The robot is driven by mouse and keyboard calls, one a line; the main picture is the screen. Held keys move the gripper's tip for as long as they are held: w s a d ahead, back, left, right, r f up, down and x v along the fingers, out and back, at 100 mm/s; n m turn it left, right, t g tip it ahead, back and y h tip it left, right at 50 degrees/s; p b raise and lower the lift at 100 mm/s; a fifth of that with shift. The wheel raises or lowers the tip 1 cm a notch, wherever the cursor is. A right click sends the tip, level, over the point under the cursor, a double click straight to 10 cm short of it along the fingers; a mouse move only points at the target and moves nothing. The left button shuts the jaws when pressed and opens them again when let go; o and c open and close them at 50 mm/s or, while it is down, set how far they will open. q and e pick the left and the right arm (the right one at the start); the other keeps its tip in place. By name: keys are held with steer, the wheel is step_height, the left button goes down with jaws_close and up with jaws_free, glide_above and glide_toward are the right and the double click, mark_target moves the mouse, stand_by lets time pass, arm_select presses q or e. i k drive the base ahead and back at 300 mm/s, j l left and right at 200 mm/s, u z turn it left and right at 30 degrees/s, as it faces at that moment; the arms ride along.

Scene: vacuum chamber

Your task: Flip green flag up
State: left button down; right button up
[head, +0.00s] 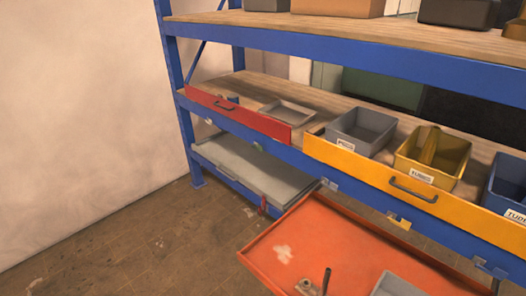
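No green flag can be made out in the head view. Neither of my grippers shows, and no part of my arms can be identified. A dark green panel or box (382,88) shows behind the middle shelf, but it does not look like a flag.
A blue-framed shelf unit (330,48) fills the right side. Its middle level has a red drawer front (238,116), a yellow drawer front (395,182), and grey (360,128) and yellow (434,150) bins. An orange tray (325,240) stands in front. Floor (120,250) is clear at left.

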mark_target(261, 147)
steer(key=i+j, duration=1)
steer(key=i+j+u, duration=0.1)
steer(key=i+j, duration=0.85)
steer(key=i, duration=0.05)
